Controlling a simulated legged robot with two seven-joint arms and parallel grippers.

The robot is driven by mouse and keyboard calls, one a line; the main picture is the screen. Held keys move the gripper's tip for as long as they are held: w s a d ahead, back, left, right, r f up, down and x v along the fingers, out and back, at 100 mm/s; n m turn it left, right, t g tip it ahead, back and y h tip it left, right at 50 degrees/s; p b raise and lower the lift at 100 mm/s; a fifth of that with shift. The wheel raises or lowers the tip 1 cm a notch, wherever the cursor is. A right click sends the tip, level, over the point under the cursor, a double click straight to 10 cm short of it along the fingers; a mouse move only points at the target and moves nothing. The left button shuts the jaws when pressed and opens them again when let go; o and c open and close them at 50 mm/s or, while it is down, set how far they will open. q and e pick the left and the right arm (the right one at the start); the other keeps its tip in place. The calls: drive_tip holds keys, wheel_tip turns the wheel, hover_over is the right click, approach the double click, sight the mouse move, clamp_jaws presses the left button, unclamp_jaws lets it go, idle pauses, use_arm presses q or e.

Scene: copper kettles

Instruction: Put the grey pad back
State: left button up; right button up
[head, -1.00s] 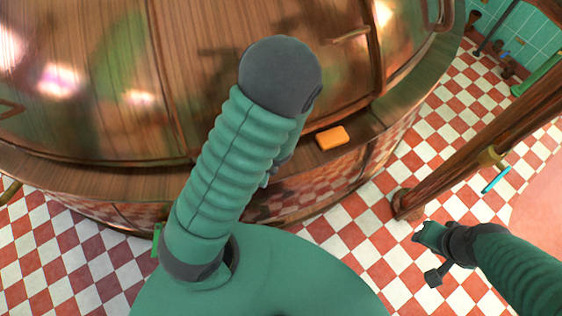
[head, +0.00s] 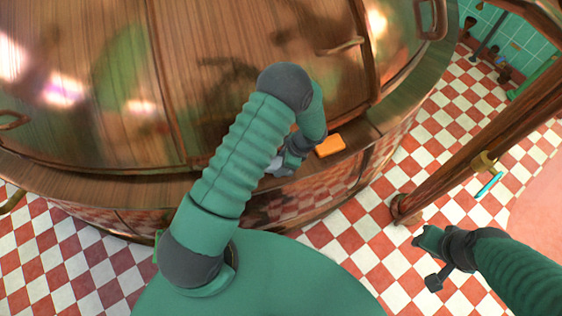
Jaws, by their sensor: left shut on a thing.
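My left arm reaches over the wooden-looking ledge (head: 100,176) around the big copper kettle (head: 240,60). My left gripper (head: 283,165) is low at the ledge, left of an orange pad (head: 330,145). It is shut on a light grey thing, which looks like the grey pad (head: 276,168); my gripper and forearm hide most of it. I cannot tell whether the pad touches the ledge. My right gripper (head: 420,238) is over the checkered floor at the right, and its jaws are too small to read.
A copper pipe (head: 440,178) slants across the right side, with a brass fitting and a cyan handle (head: 489,185) near it.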

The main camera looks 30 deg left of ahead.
use_arm(q)
drive_tip(key=shift+d+f, duration=0.15)
drive_tip(key=shift+f, duration=0.1)
drive_tip(key=o, duration=1.2)
drive_tip(key=shift+a, duration=0.25)
drive_tip(key=v, duration=1.2)
drive_tip(key=s+d+r+n+t+h, duration=0.1)
drive_tip(key=s+r+n, duration=0.2)
drive_tip(key=n, duration=0.1)
drive_tip(key=s+d+r+n+t+h, duration=0.1)
drive_tip(key=s+r+n+t, duration=0.1)
drive_tip(key=s+r+n, duration=0.2)
drive_tip(key=s+d+r+n+t+h, duration=0.1)
drive_tip(key=s+r+n+h, duration=0.1)
drive_tip(key=s+r+n, duration=0.2)
drive_tip(key=shift+s+d+r+n+b, duration=0.15)
drive_tip(key=shift+r+n+b, duration=0.2)
drive_tip(key=shift+n, duration=0.45)
